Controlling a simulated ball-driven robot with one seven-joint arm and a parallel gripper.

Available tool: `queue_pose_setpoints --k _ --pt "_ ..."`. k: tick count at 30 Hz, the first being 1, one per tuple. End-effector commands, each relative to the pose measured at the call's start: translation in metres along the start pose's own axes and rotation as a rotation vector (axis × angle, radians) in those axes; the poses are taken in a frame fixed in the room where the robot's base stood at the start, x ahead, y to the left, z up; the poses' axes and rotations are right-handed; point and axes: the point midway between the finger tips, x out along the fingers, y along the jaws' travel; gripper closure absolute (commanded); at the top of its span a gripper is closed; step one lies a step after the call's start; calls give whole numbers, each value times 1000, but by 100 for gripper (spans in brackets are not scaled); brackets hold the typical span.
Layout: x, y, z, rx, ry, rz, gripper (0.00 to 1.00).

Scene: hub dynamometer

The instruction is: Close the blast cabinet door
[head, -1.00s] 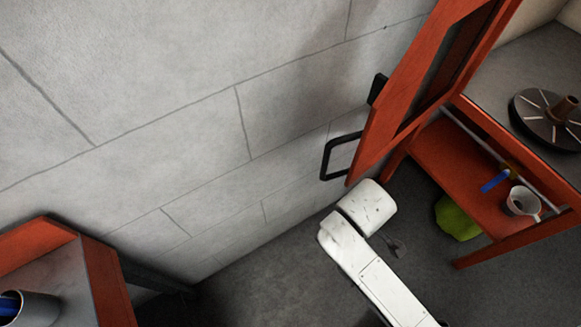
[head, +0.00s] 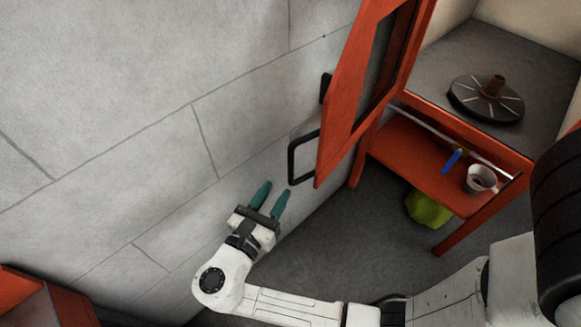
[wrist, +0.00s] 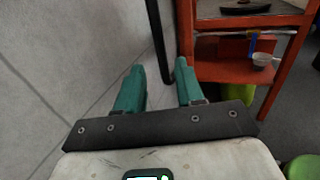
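The blast cabinet door (head: 350,95) is orange-red with a dark window and stands swung open towards the grey wall. Its black handle (head: 291,160) sticks out from the door's lower left edge. The cabinet's inside (head: 455,60) is exposed, with a dark round disc on a hub (head: 487,98) on its floor. My gripper (head: 270,197) has teal fingers spread apart and empty, just below and left of the handle, not touching it. In the wrist view my gripper (wrist: 160,85) is open, and the dark handle bar (wrist: 160,40) rises beyond and between the fingertips.
Under the cabinet, an orange shelf (head: 405,155) holds a white cup (head: 481,180) and a blue item (head: 452,161). A green bag-like object (head: 428,209) lies below. The wall (head: 110,100) is close on the left. Another orange piece of furniture (head: 45,300) stands at lower left.

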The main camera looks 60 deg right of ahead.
Motion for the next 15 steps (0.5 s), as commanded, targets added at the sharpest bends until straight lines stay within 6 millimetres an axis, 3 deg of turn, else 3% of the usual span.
queue_pose_setpoints --k 9,15 --pt "58 -1 0 2 2 -3 63" --pt "79 -1 0 2 3 -1 63"
